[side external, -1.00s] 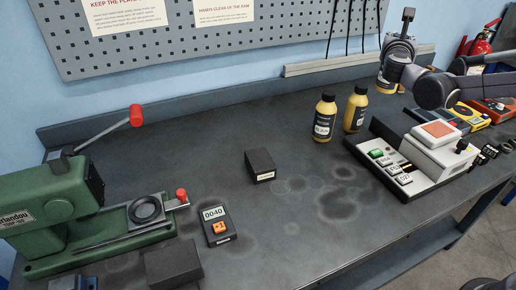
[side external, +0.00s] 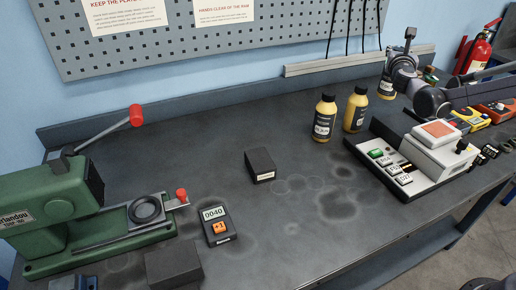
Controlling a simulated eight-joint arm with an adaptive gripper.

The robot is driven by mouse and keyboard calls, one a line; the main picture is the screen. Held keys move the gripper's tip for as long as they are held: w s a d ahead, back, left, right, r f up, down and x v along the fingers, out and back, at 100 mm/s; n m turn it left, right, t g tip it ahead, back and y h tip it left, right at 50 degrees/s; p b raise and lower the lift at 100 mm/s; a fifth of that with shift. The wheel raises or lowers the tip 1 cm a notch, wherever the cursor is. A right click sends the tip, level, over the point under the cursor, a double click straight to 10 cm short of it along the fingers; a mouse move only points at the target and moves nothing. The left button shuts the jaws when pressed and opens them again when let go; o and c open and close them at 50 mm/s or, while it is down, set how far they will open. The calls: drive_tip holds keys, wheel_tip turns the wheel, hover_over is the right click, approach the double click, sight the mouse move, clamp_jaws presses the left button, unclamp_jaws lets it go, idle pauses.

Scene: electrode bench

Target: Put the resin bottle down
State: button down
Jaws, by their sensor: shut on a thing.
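My gripper (side external: 396,74) is at the back right of the bench in the side external view. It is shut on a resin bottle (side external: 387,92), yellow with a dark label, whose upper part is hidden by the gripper. The bottle looks upright, low over or on the bench top; I cannot tell whether its base touches. Two similar yellow bottles with black caps stand upright to its left, one nearer (side external: 355,108) and one farther left (side external: 324,118).
A white and grey device with buttons (side external: 425,158) stands in front of the held bottle. Yellow and orange meters (side external: 468,115) lie to the right. A green press (side external: 60,215), a counter (side external: 217,226) and a black box (side external: 260,165) are at left and middle. The bench (side external: 210,130) behind them is clear.

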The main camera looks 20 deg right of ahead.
sight(389, 81)
drive_tip(key=shift+w+d+f, duration=0.1)
drive_tip(key=shift+w+f, duration=0.05)
drive_tip(key=shift+f, duration=4.9)
drive_tip(key=c, duration=0.9)
unclamp_jaws()
drive_tip(key=shift+f, duration=0.1)
drive_tip(key=shift+c, duration=0.2)
drive_tip(key=shift+r, duration=0.2)
drive_tip(key=v, duration=1.2)
drive_tip(key=shift+r+m+g, duration=0.1)
drive_tip(key=shift+m+g, duration=0.2)
